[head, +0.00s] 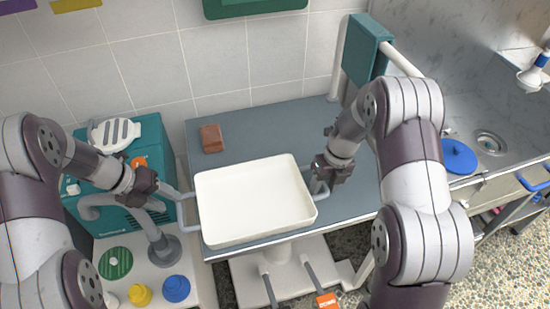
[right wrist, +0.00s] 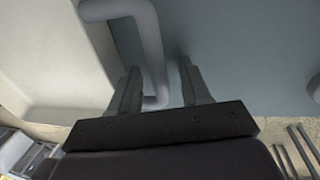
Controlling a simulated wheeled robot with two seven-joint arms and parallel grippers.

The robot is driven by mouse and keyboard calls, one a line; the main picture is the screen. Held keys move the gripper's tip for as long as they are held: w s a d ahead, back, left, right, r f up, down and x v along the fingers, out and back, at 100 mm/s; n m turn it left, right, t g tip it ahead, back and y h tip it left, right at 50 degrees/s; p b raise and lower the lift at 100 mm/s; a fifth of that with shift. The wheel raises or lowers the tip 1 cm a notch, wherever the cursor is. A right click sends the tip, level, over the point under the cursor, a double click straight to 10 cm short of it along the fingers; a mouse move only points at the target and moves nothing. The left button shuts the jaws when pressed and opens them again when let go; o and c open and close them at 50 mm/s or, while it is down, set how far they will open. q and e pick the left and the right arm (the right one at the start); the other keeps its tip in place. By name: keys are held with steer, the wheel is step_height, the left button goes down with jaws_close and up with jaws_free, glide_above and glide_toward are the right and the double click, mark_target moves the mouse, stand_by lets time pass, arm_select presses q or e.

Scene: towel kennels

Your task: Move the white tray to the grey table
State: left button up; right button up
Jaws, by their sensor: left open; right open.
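The white tray (head: 254,200) is empty and level, over the front left part of the grey table (head: 260,130). Its front edge comes close to the table's front edge. I cannot tell if it rests fully on the top. It has a grey bar handle at each short side. My left gripper (head: 164,190) is open at the left handle (head: 184,215). My right gripper (head: 321,184) is open at the right handle. In the right wrist view the handle (right wrist: 150,45) passes between the open fingers (right wrist: 160,92), beside the tray wall (right wrist: 75,50).
A brown block (head: 211,138) lies on the table behind the tray. A teal machine (head: 150,135) stands left, with a white stand holding a yellow pot (head: 140,294) and a blue pot (head: 176,288). A sink counter (head: 505,120) with a blue disc (head: 458,156) is right. The table's back middle is clear.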

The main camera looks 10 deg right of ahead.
steer(key=shift+r, duration=0.2)
arm_select(q)
steer(key=shift+v, duration=1.1)
arm_select(e)
step_height(320, 180, up, 7)
steer(key=d, duration=0.1)
steer(key=shift+d, duration=0.15)
